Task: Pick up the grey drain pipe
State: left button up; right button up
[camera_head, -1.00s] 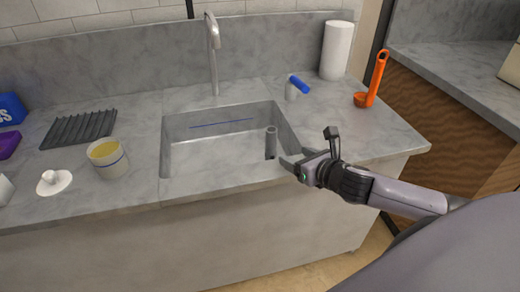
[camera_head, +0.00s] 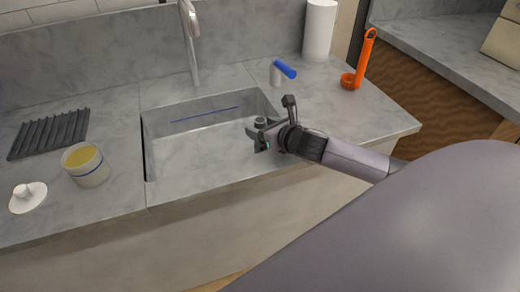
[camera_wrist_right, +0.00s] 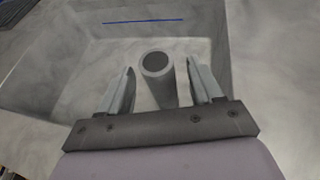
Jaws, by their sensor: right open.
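The grey drain pipe (camera_wrist_right: 158,78) stands upright in the sink, its round open top facing the right wrist camera. In the head view only its top (camera_head: 260,120) shows; my right gripper hides the rest. My right gripper (camera_wrist_right: 163,88) is open, with one finger on each side of the pipe and a gap to each. In the head view my right gripper (camera_head: 254,133) is over the sink's right part. My left gripper is not in view.
The sink (camera_head: 160,160) has a blue line on its back wall and a tap (camera_head: 190,40) behind it. A yellow-filled cup (camera_head: 88,167) stands left.

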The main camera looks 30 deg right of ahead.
jog(key=shift+x, duration=0.8)
grip_shut()
